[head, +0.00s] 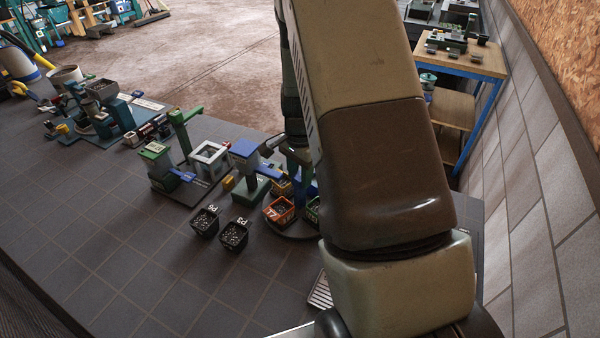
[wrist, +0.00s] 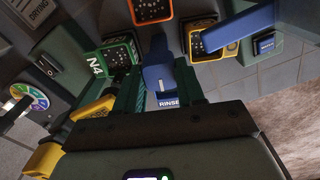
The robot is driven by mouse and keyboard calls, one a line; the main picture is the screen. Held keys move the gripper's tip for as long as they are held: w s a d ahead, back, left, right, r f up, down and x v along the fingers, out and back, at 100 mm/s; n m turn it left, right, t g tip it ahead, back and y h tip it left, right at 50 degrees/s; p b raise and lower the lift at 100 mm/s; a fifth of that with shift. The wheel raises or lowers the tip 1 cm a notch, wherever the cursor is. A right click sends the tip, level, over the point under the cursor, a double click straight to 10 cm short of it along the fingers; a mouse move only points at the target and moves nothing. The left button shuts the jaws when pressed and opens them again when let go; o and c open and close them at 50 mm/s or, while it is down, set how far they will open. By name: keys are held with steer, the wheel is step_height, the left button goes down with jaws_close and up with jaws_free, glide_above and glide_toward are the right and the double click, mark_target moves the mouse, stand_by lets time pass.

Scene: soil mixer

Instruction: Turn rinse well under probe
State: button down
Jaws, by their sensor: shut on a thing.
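My gripper (wrist: 160,82) is shut on a blue tab (wrist: 158,62) in the wrist view, with a dark green finger on each side. A label reading RINSE (wrist: 169,103) shows just below the tab. A blue arm (wrist: 240,28), perhaps the probe's, reaches over a yellow-framed well. In the head view the round turntable (head: 292,230) carries an orange bin (head: 279,211); my arm hides much of it. A blue-headed post (head: 245,150) stands beside it.
Two black pots of soil, P6 (head: 205,221) and P3 (head: 234,235), stand left of the turntable. A green stand with a white frame (head: 209,158) is farther left. A coloured dial (wrist: 28,102) is at the wrist view's left. The front-left tiles are clear.

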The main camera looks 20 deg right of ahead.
steer(key=shift+m, duration=7.2)
steer(key=c, duration=0.7)
jaws_free()
steer(key=shift+r, duration=0.1)
step_height(320, 180, up, 11)
steer(key=shift+f, duration=0.15)
